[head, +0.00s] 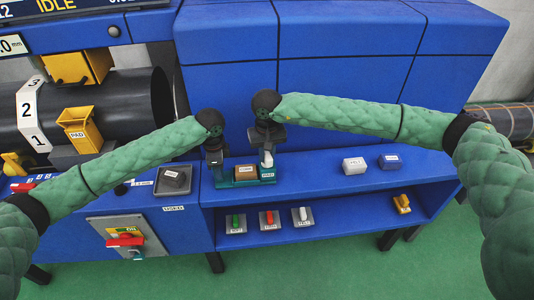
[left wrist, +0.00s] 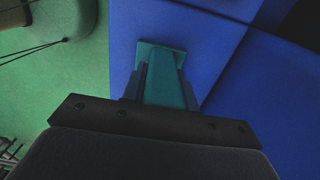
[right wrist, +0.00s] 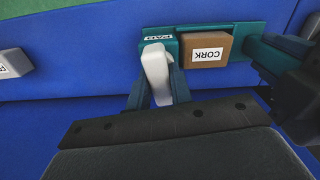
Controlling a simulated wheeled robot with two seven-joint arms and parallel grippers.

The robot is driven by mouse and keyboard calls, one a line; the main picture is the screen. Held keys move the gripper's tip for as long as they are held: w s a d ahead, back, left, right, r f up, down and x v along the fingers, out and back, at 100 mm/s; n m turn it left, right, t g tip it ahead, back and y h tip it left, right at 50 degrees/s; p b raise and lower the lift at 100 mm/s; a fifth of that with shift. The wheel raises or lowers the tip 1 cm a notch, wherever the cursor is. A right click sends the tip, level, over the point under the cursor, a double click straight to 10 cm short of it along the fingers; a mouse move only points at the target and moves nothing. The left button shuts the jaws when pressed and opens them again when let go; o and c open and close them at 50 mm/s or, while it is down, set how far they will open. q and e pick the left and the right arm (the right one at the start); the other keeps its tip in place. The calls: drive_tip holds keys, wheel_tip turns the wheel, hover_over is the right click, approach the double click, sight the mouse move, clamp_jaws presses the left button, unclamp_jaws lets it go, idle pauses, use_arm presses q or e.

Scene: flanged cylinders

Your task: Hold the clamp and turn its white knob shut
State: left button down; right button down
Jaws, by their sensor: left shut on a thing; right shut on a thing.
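The teal clamp (head: 241,183) lies on the blue bench with a brown block labelled CORK (head: 244,170) in it. My left gripper (head: 217,175) is shut on the clamp's left end; the left wrist view shows the teal end (left wrist: 165,80) between its fingers. The clamp's white knob (head: 267,160) is at its right end. My right gripper (right wrist: 155,95) is shut on the white knob (right wrist: 156,70), a lever-like piece seen between its fingers. The cork block (right wrist: 207,50) sits beside the knob in the right wrist view.
Several coloured switches (head: 269,219) are on the lower shelf. A dark pad (head: 173,179) is at left. The bench between clamp and white block is clear.

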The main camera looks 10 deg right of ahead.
sight(267, 153)
drive_tip(key=n, duration=1)
drive_tip(key=shift+r, duration=0.1)
drive_tip(key=shift+n, duration=0.3)
idle(0.3)
drive_tip(key=c, duration=1.2)
unclamp_jaws()
drive_tip(key=shift+c, duration=0.2)
wheel_tip(267, 153, up, 12)
drive_tip(key=shift+c, duration=0.4)
